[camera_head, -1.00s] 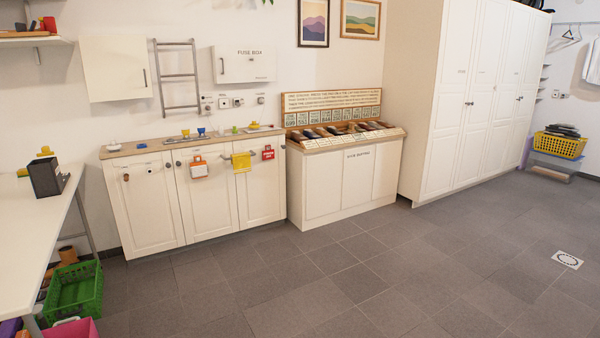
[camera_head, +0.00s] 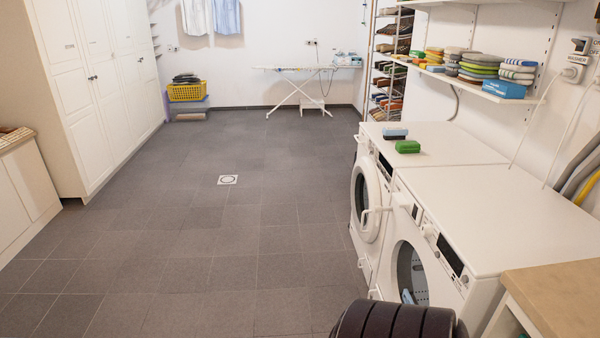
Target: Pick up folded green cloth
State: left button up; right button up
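A small green folded cloth (camera_head: 407,146) lies on top of the far white washing machine (camera_head: 452,146), near its front edge. A blue and white folded item (camera_head: 395,134) lies just behind it. Green folded cloths (camera_head: 479,67) also sit in a stack on the wall shelf above. I cannot tell which green cloth the task names. Neither of my grippers is in view.
A wooden-topped counter (camera_head: 555,295) stands at the lower right. The wall shelf (camera_head: 470,84) overhangs the machines' back. The tiled floor (camera_head: 200,240) to the left is clear.

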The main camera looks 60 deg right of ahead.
aim_at(406, 148)
jog(key=z, duration=2.7)
